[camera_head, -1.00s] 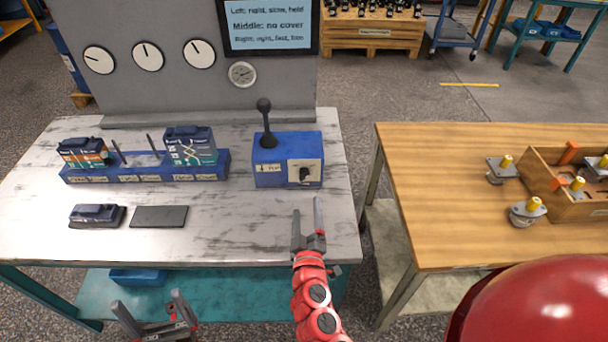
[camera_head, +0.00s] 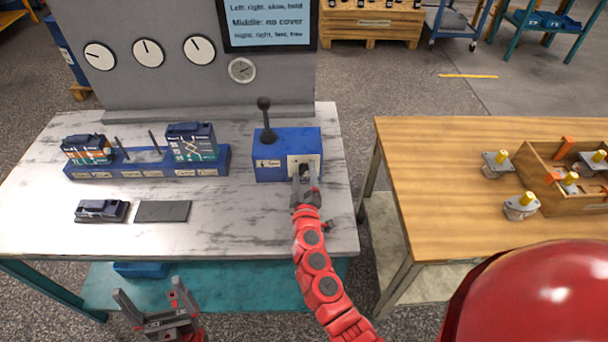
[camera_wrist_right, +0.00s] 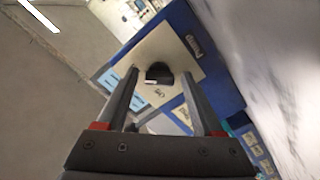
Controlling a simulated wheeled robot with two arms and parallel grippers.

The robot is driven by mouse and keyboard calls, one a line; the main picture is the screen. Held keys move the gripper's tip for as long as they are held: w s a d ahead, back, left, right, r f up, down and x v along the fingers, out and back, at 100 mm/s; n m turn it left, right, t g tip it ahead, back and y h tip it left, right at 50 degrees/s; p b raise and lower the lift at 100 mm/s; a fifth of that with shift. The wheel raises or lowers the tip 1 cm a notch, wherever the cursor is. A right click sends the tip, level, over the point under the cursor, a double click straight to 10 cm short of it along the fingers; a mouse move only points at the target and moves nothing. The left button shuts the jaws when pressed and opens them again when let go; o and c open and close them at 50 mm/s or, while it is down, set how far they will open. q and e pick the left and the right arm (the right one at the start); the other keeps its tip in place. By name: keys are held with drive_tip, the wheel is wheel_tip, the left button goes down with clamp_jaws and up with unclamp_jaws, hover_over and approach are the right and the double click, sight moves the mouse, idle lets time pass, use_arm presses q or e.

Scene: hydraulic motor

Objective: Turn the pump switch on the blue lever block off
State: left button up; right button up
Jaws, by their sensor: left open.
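The blue lever block (camera_head: 300,140) stands at the right of the marble-topped table, with an upright black lever (camera_head: 265,118) on top. Its front has a pale switch plate (camera_head: 317,162) with a black knob, the pump switch, which shows clearly in the right wrist view (camera_wrist_right: 158,72). My right gripper (camera_head: 305,182) is in front of the plate. Its fingers are apart, and in the right wrist view (camera_wrist_right: 160,98) the knob appears between and beyond the fingertips; contact cannot be told. My left gripper (camera_head: 150,297) is open and empty, low in front of the table.
A blue base (camera_head: 145,172) with valve blocks and upright pins is on the left of the table. A small dark block (camera_head: 101,211) and a dark pad (camera_head: 163,211) lie before it. A grey gauge panel (camera_head: 140,85) rises behind. A wooden table (camera_head: 440,190) stands right.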

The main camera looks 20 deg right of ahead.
clamp_jaws()
drive_tip(key=shift+n, duration=0.3)
drive_tip(key=n, duration=0.3)
drive_tip(key=shift+n+b, duration=0.3)
drive_tip(key=n, duration=0.4)
drive_tip(key=shift+a+n, duration=0.1)
drive_tip(key=shift+n, duration=0.2)
drive_tip(key=n, duration=0.4)
drive_tip(key=shift+n+p, duration=0.3)
drive_tip(key=shift+p, duration=0.05)
drive_tip(key=shift+n+p, duration=0.45)
drive_tip(key=shift+n, duration=1.75)
